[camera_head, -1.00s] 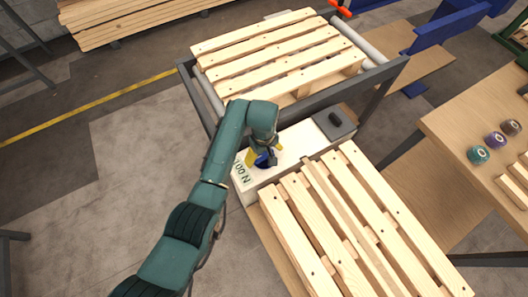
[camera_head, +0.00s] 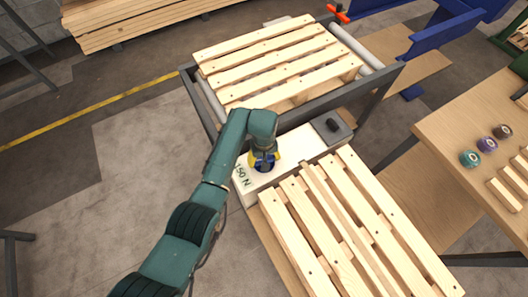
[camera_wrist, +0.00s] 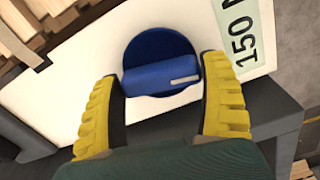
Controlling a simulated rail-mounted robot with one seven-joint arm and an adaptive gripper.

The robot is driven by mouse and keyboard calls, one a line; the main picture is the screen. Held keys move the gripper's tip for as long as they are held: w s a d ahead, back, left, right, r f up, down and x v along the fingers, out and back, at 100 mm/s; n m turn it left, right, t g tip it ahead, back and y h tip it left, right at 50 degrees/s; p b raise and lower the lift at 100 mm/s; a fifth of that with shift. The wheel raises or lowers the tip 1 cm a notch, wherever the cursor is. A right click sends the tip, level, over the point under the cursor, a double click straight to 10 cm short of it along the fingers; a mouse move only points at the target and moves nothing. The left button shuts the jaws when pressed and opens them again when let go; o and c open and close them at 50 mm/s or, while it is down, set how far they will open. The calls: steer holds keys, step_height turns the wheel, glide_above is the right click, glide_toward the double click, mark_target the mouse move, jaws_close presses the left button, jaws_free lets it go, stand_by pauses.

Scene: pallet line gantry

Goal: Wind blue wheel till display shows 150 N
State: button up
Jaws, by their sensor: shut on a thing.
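The blue wheel (camera_wrist: 153,48) is a round disc with a raised grip bar across it, set in a white panel. A pale mark lies at the right end of the bar. In the wrist view my gripper (camera_wrist: 160,70) has its yellow fingers at either end of the bar, shut on the wheel. In the head view my gripper (camera_head: 264,157) is over the wheel (camera_head: 265,166), which it partly hides. The display (camera_head: 242,176) reads 150 N. In the wrist view the display (camera_wrist: 239,40) shows 150, with the N cut off by the picture's edge.
A grey box with a black knob (camera_head: 333,126) sits on the same white unit. Wooden pallets lie behind (camera_head: 275,60) and in front (camera_head: 345,230). Teal, purple and brown round items (camera_head: 486,145) stand on the right-hand table (camera_head: 450,118).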

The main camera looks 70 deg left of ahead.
steer(key=o, duration=1)
steer(key=shift+o, duration=0.2)
step_height(320, 180, up, 12)
